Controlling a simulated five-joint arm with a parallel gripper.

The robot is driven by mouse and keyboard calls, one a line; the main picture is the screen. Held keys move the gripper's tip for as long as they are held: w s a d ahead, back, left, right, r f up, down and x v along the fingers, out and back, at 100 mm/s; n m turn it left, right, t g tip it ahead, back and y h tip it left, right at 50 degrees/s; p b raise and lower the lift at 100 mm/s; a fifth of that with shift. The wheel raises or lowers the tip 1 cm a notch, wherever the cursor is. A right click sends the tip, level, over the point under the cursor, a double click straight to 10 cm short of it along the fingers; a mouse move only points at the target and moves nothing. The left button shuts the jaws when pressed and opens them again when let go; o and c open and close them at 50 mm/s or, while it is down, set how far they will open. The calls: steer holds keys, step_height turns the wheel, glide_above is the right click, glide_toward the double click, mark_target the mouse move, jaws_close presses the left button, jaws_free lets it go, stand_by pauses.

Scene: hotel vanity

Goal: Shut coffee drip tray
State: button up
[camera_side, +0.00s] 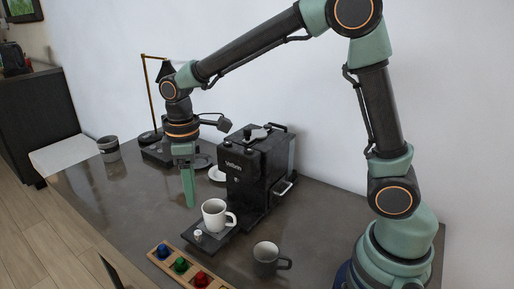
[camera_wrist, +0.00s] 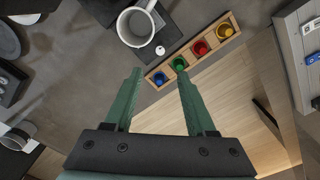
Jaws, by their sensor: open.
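The black coffee machine (camera_side: 258,170) stands on the dark counter against the wall. Its flat drip tray (camera_side: 217,243) sticks out from the front. A white mug (camera_side: 214,214) and a small white piece (camera_side: 198,236) are on the tray. In the wrist view the mug (camera_wrist: 137,27) and part of the dark tray (camera_wrist: 168,32) show at the top. My gripper (camera_side: 187,190) is open and empty, pointing down to the left of the machine, beside the tray and apart from it. Its two green fingers also show in the wrist view (camera_wrist: 160,73).
A wooden holder with coloured capsules (camera_side: 180,265) lies in front of the tray. A grey mug (camera_side: 266,258) stands to its right. A grey cup (camera_side: 108,149) and a lamp (camera_side: 150,100) are at the far left. Counter left of my gripper is clear.

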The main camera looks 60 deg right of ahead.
mark_target(198, 232)
step_height(198, 232, down, 12)
steer(key=shift+f, duration=0.1)
stand_by(0.5)
jaws_close()
stand_by(1.3)
